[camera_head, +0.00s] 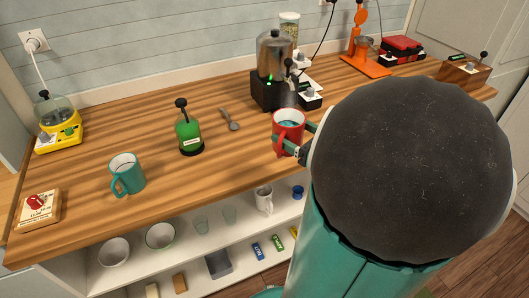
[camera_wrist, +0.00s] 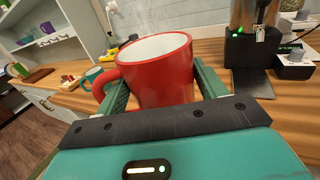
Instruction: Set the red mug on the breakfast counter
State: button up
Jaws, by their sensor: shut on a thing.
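The red mug (camera_head: 288,130) is upright between the fingers of my gripper (camera_head: 302,142), at the front part of the wooden counter (camera_head: 95,205). In the wrist view the red mug (camera_wrist: 160,75) fills the middle, with a finger of my gripper (camera_wrist: 155,95) on each side and its handle to the left. The gripper is shut on it. My arm hides part of the counter to the right. I cannot tell whether the mug's base touches the counter.
A teal mug (camera_head: 126,173), a green bottle (camera_head: 188,132) and a spoon (camera_head: 229,119) are on the counter to the left. A metal dispenser (camera_head: 275,70) stands behind the red mug. An orange press (camera_head: 362,45) is farther right. Open shelves (camera_head: 190,240) lie below the counter edge.

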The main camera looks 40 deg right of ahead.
jog(key=w+d+f, duration=0.1)
jog(key=w+f, duration=0.2)
jog(key=w, duration=0.1)
jog(key=w+d+f, duration=0.2)
jog(key=w+f, duration=0.1)
jog(key=w, duration=0.1)
jog(key=w+d+f, duration=0.1)
jog(key=w+f, duration=0.2)
jog(key=w, duration=0.2)
jog(key=shift+d+f, duration=0.35)
jog(key=shift+f, duration=0.05)
jog(key=shift+w+f, duration=0.1)
jog(key=shift+f, duration=1.4)
jog(key=o, duration=1.5)
jog(key=shift+f, duration=0.2)
